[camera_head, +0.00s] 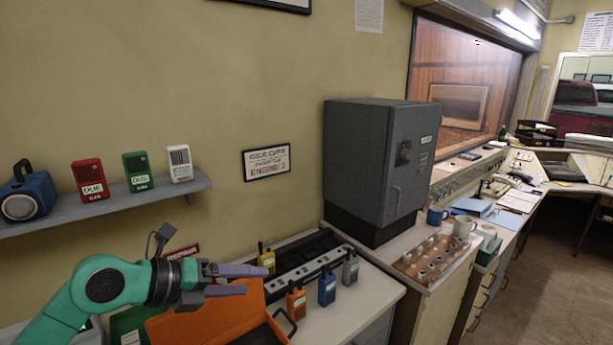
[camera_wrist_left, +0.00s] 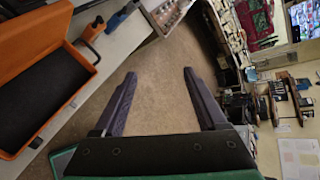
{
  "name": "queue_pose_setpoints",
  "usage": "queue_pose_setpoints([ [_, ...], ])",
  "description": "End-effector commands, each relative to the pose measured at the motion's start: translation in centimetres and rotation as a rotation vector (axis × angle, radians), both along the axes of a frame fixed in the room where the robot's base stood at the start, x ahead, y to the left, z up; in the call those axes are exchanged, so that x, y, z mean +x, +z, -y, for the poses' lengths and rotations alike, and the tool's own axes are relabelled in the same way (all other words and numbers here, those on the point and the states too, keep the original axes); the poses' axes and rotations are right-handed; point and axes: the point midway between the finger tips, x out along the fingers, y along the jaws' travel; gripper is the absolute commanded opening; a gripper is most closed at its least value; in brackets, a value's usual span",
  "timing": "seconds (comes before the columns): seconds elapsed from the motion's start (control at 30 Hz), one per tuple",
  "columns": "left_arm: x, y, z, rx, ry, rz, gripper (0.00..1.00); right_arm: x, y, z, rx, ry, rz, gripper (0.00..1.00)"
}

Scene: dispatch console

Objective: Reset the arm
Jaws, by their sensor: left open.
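My left arm, green with a black wrist, comes in at the lower left of the head view. Its gripper (camera_head: 246,280) is open, with two purple fingers pointing right above an open orange case (camera_head: 222,318). In the left wrist view the fingers (camera_wrist_left: 158,90) stand apart with only floor between them. The jaws are empty. The case also shows in the left wrist view (camera_wrist_left: 12,32), at the left, with a dark lining. My right gripper is in neither view.
Yellow (camera_head: 266,258), orange (camera_head: 296,300), blue (camera_head: 327,288) and grey (camera_head: 350,268) radios stand on the counter near a charger strip (camera_head: 305,272). A grey safe (camera_head: 378,165) stands farther right. A wall shelf (camera_head: 120,205) holds a blue radio (camera_head: 27,192) and several small boxes.

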Motion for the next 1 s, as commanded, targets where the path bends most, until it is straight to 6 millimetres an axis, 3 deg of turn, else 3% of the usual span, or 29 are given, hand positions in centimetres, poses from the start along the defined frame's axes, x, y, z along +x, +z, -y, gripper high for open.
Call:
queue_pose_setpoints([
  [0.03,-0.8,1.8,2.9,-0.192,-0.035,0.041,0.74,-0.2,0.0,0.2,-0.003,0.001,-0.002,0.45],
  [0.07,-1.1,3.6,4.1,-0.328,-0.037,0.070,0.74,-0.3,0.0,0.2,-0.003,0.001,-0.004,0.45],
  [0.13,-1.2,7.8,4.5,-0.662,0.025,0.118,0.74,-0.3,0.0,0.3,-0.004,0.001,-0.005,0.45],
  [0.2,-0.3,10.5,1.8,-0.972,0.176,0.123,0.74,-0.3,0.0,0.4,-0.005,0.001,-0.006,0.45],
  [0.27,1.0,10.6,-2.1,-1.205,0.371,0.090,0.74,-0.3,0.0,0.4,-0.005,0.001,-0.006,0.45],
  [0.33,2.4,7.5,-7.4,-1.416,0.660,0.004,0.74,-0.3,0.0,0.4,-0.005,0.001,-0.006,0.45],
  [0.4,2.6,2.3,-11.7,-1.536,0.953,-0.113,0.74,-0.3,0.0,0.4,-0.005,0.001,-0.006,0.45],
  [0.53,0.0,-8.8,-15.5,-1.577,1.434,-0.383,0.74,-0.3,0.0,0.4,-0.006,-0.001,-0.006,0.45],
  [0.6,-2.6,-13.9,-15.9,-1.537,1.639,-0.532,0.74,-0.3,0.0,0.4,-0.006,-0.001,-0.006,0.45],
  [0.7,-6.7,-19.6,-15.4,-1.437,1.867,-0.731,0.74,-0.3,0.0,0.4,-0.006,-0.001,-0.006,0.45],
  [0.8,-11.0,-23.6,-14.3,-1.315,2.035,-0.917,0.74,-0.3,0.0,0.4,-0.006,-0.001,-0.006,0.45],
  [0.97,-17.9,-27.7,-11.6,-1.085,2.223,-1.201,0.74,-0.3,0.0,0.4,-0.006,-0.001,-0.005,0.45],
  [1.0,-18.5,-29.8,-11.3,-1.047,2.243,-1.236,0.74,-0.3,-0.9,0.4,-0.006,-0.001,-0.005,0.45],
])
